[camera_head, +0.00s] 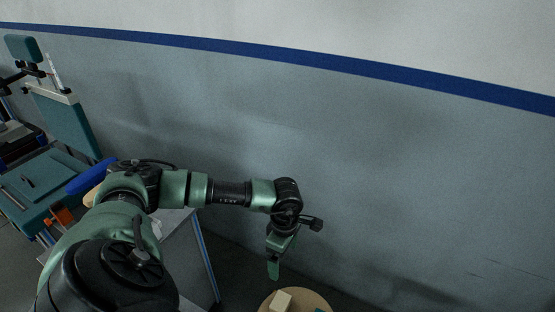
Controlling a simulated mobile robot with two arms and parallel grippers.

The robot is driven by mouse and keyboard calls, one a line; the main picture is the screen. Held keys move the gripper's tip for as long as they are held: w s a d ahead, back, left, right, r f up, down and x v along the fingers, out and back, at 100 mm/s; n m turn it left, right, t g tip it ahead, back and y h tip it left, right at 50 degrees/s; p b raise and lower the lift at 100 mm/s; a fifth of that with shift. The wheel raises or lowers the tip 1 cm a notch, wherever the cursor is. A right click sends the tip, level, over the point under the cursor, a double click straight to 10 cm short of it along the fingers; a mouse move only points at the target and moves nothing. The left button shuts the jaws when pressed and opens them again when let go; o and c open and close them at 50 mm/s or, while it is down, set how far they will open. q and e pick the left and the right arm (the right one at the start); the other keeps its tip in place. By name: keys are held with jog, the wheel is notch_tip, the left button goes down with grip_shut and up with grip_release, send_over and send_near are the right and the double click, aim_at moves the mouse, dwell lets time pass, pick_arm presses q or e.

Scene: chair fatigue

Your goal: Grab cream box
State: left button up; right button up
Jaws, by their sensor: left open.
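A small cream box (281,300) sits on a round wooden surface (311,299) at the bottom edge of the head view, which cuts part of that surface off. My left gripper (273,270) hangs pointing down, above and slightly left of the box in the picture. It is open and holds nothing that I can see. A gap shows between its fingertips and the box. My right gripper is not in view.
A teal chair (62,122) with a raised backrest stands at the left. A grey table (178,238) with blue legs is beneath my left arm. A grey wall with a blue stripe (300,57) fills the back. The floor right of the round surface looks clear.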

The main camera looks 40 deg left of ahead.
pick_arm(q)
jog(key=b, duration=1.1)
send_near(281, 302)
notch_tip(281, 302, down, 3)
jog(key=b, duration=1.2)
jog(key=shift+f, duration=0.1)
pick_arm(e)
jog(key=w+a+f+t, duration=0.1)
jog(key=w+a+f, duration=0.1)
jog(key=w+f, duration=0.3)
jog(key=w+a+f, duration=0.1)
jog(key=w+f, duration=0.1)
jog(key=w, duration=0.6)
pick_arm(q)
jog(key=shift+f+b, duration=0.75)
jog(key=shift+f, duration=0.1)
notch_tip(281, 302, down, 7)
jog(key=shift+a+r+b, duration=0.1)
jog(key=shift+a+b, duration=0.05)
jog(key=shift+b, duration=0.35)
jog(key=shift+r, duration=0.1)
jog(key=c, duration=1.6)
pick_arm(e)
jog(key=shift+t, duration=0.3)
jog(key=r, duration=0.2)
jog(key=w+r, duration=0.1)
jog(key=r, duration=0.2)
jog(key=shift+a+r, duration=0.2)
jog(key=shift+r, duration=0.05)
